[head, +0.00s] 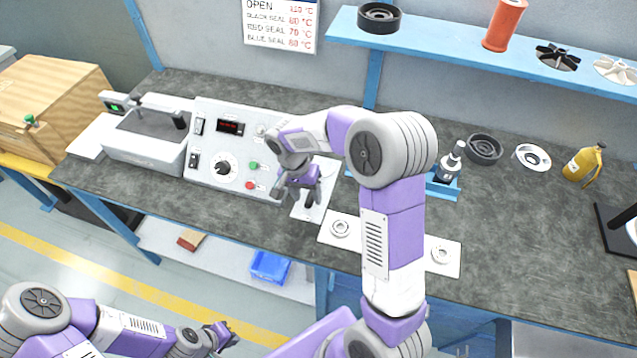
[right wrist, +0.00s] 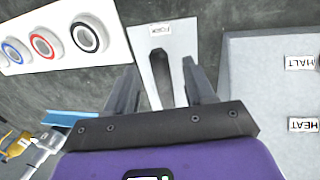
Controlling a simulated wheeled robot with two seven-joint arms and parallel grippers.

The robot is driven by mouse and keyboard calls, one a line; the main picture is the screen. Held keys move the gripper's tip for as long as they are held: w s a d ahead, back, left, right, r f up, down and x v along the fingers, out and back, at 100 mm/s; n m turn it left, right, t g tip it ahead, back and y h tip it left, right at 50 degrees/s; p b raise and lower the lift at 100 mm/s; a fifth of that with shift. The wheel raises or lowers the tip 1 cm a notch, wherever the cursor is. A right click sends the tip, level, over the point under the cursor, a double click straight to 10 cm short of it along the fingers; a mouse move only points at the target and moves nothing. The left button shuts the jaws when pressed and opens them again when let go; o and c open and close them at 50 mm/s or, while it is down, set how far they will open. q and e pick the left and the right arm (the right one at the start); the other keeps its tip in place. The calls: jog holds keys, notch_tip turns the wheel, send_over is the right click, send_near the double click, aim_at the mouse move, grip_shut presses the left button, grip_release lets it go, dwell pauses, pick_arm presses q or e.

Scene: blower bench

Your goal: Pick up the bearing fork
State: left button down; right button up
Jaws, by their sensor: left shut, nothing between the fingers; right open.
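A white plate (head: 322,186) with a small label lies on the bench, right of the control panel. In the right wrist view the plate (right wrist: 140,45) carries narrow dark shapes, apparently the bearing fork (right wrist: 189,72). Its outline is partly hidden by the fingers, and I cannot make out its prongs. My right gripper (head: 298,196) is open above the plate, pointing down. In the right wrist view its two fingers (right wrist: 163,88) stand either side of the dark shape, with no clear grip on it. My left gripper (head: 226,334) is shut and empty, low at the lower left, away from the bench.
The control panel (head: 228,145) stands left of the plate. A white strip with bearing rings (head: 340,228) lies to the right, partly behind my right arm. A blue stand with a bottle (head: 447,165), dark ring (head: 484,148) and yellow bottle (head: 583,164) stand further right. A shelf (head: 470,57) hangs above.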

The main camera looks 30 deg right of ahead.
notch_tip(320, 180, down, 2)
jog(key=shift+s+d+f, duration=0.1)
jog(key=shift+s+d, duration=0.05)
grip_shut()
dwell(0.3)
